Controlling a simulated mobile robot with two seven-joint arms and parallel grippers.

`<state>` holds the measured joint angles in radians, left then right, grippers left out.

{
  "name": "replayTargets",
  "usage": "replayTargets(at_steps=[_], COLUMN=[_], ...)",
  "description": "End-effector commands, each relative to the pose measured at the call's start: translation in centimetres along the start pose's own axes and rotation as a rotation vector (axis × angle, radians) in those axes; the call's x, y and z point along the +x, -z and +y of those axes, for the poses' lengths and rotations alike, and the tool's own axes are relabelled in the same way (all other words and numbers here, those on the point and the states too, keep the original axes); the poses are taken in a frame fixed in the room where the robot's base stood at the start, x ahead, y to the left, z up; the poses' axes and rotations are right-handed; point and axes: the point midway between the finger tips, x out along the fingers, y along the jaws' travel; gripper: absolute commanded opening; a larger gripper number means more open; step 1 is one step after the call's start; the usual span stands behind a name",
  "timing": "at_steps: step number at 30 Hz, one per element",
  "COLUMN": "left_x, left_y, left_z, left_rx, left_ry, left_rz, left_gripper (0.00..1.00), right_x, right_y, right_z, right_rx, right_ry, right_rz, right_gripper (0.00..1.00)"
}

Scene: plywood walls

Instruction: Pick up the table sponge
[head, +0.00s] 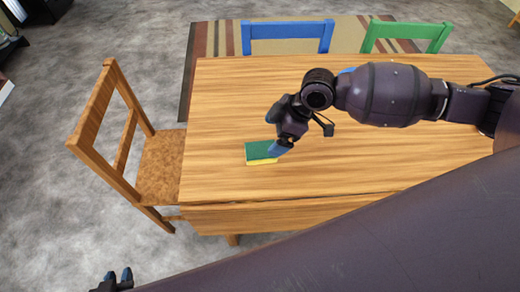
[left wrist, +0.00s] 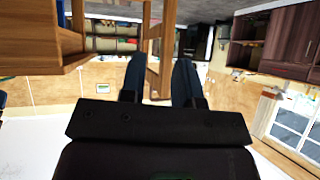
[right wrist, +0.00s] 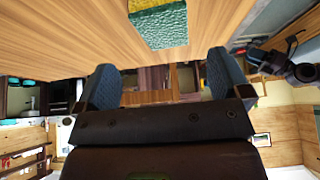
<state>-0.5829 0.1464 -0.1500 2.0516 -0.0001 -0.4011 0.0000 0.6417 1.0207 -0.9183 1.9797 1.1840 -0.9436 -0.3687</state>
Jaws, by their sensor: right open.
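The sponge (head: 262,151), green on top and yellow below, lies flat on the wooden table near its left side. My right gripper (head: 274,131) is over the table beside the sponge, and its lower blue finger overlaps the sponge's right end in the head view. In the right wrist view the sponge (right wrist: 158,24) shows at the top, past the fingertips and between their lines. The right gripper (right wrist: 160,68) is open and empty. My left gripper (head: 118,278) is low at the bottom left, away from the table. Its fingers (left wrist: 160,70) are apart with nothing between them.
A wooden chair (head: 160,165) stands at the left edge of the table (head: 225,100). A blue chair (head: 288,30) and a green chair (head: 408,32) stand behind it on a striped rug (head: 200,45). The tabletop around the sponge is clear.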

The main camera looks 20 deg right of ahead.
Motion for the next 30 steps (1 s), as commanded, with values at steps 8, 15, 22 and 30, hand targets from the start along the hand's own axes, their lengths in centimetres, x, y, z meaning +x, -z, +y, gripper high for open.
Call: replayTargets(at_steps=[8, 15, 22, 30], left_x=[0.5, 0.9, 1.1, 1.0], left_y=[0.8, 1.0, 0.4, 0.4], left_z=[0.1, 0.2, 0.3, 0.2], left_rx=[0.002, 0.004, 0.005, 0.007], left_ry=[-0.003, -0.007, -0.008, -0.007], left_rz=[0.016, 0.024, 0.013, 0.012], left_gripper=[0.30, 0.30, 0.30, 0.30], right_x=[2.5, 5.2, 7.4, 7.3], right_y=[0.0, -0.2, -0.2, -0.1], right_z=[-0.1, -0.8, -0.7, -0.7], right_rx=[0.000, 0.001, 0.001, -0.001], right_ry=[0.001, 0.004, 0.001, -0.001], right_rz=[0.001, 0.000, 0.001, 0.001], right_gripper=[0.95, 0.95, 0.95, 0.84])
